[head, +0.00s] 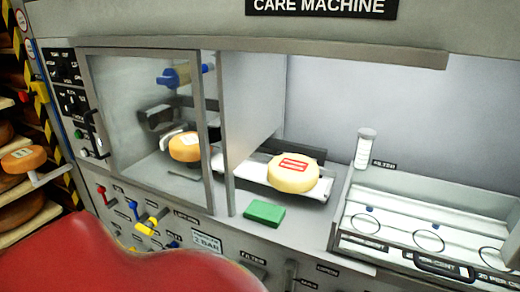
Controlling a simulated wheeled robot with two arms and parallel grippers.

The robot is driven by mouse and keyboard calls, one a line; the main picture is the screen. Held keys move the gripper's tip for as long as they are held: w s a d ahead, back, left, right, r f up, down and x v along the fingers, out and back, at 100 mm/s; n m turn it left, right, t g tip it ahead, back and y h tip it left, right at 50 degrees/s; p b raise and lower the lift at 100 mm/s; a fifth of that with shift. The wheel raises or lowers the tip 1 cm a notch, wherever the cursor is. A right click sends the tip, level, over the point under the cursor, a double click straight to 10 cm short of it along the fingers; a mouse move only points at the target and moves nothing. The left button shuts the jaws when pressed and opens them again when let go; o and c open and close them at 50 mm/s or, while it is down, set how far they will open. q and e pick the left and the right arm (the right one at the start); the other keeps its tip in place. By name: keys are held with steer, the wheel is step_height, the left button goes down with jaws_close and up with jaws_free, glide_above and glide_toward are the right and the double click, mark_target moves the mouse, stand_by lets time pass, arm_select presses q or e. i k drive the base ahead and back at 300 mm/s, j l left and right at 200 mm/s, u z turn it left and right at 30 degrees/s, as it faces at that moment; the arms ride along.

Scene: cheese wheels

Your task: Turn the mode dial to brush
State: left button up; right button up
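A control panel with two dark labelled plates stands at the left edge of the machine: an upper plate (63,66) and a lower plate (74,102). Each seems to carry a small knob, but I cannot tell which is the mode dial or where it points; the lettering is too small to read. A green button (78,134) sits below the plates. Neither of my grippers is in view.
A glass door (140,130) with a black handle (93,130) closes the chamber, with an orange cheese (184,147) inside. A pale cheese (293,172), green block (264,213) and trough (430,215) are right. A large red shape (120,262) fills the lower left.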

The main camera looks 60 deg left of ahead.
mark_target(60, 70)
steer(key=u, duration=2.15)
steer(key=j, duration=0.4)
steer(key=i+j+u, duration=0.15)
steer(key=j, duration=0.6)
steer(key=i+j+u, duration=0.15)
steer(key=j, duration=0.2)
